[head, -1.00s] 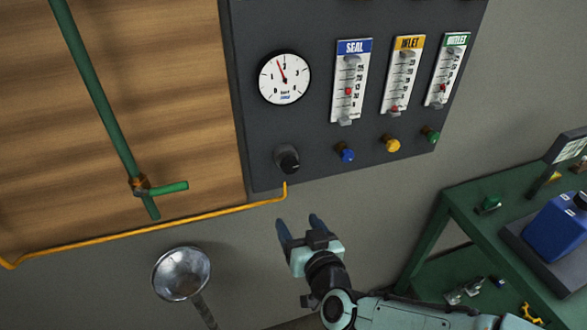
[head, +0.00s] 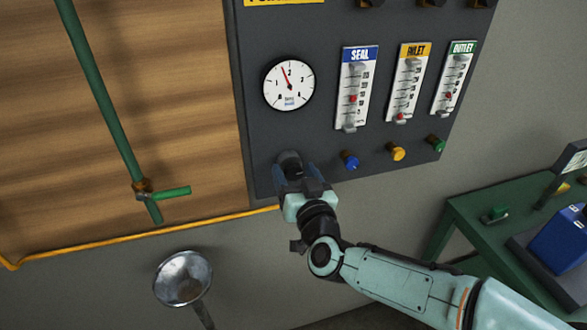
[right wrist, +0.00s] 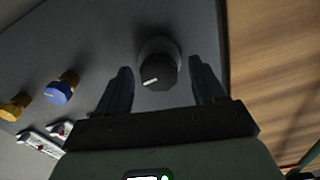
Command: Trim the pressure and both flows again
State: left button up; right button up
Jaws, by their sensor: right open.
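The black pressure knob (head: 289,160) is on the dark panel under the round gauge (head: 288,83), whose needle points a little left of 2. My right gripper (head: 302,172) is open in front of this knob. In the right wrist view the knob (right wrist: 158,70) lies between and beyond the open fingers (right wrist: 162,88), with a gap on both sides. The SEAL (head: 356,90), INLET (head: 408,85) and OUTLET (head: 455,80) flow meters hold red floats. Below them are blue (head: 349,160), yellow (head: 397,153) and green (head: 436,144) knobs. My left gripper is not in view.
A green pipe with a side handle (head: 168,193) runs down the wooden wall at left. A metal funnel (head: 183,278) stands below. A green cart (head: 490,235) with a blue container (head: 560,243) is at right.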

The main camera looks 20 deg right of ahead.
jog(key=shift+w, duration=0.8)
jog(key=c, duration=1.1)
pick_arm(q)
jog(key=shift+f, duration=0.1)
pick_arm(e)
jog(key=shift+o, duration=0.2)
jog(key=shift+m+b, duration=0.75)
jog(key=shift+m, duration=0.25)
jog(key=m+b, duration=0.1)
jog(key=m, duration=0.1)
jog(key=shift+d+m+b, duration=0.1)
jog(key=shift+m+b, duration=0.2)
jog(key=shift+b, duration=0.1)
jog(key=m+b, duration=0.2)
jog(key=m, duration=0.2)
jog(key=shift+b, duration=0.3)
pick_arm(q)
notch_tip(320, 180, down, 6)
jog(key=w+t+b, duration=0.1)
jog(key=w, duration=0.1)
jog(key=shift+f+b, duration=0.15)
jog(key=shift+b, duration=0.25)
pick_arm(e)
jog(key=shift+d+r+m, duration=0.1)
jog(key=shift+m, duration=2.1)
